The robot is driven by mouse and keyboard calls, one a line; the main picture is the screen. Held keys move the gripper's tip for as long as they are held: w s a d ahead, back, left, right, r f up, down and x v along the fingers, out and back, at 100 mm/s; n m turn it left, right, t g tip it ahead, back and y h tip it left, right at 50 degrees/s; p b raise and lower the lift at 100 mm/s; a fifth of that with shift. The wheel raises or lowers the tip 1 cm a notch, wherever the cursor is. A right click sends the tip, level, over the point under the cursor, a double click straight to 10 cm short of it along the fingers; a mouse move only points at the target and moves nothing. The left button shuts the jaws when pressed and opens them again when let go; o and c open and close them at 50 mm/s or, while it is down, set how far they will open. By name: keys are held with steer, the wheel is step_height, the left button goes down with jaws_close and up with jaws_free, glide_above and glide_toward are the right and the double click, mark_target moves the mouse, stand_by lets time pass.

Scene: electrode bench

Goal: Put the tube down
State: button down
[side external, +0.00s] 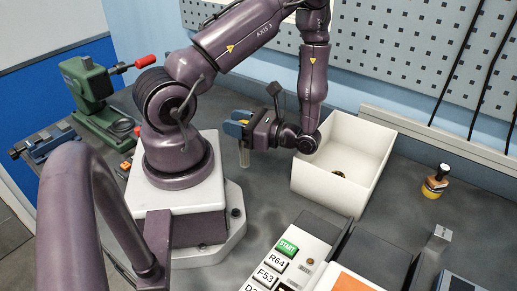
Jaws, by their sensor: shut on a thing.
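My gripper (238,124), with blue fingers, is left of the white bin and close beside my arm's base. It is shut on a tube. The pale, narrow tube (244,156) hangs below the fingers and looks about upright. Its top is hidden by the gripper. I cannot tell whether its lower end touches the bench.
A white open bin (374,140) stands just right of my gripper, with a small dark thing inside. A yellow and black bottle (435,182) stands further right. A button panel (287,247) is in front, and a green press (92,88) is at left.

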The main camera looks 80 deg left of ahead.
steer(key=w+a+r+m+t+y, duration=0.55)
steer(key=a+m+t+y, duration=0.45)
steer(key=t, duration=0.4)
step_height(320, 180, down, 8)
steer(key=h, duration=0.1)
steer(key=shift+w+m, duration=0.4)
steer(key=shift+d, duration=0.1)
steer(key=c, duration=0.8)
jaws_free()
steer(key=shift+o, duration=0.2)
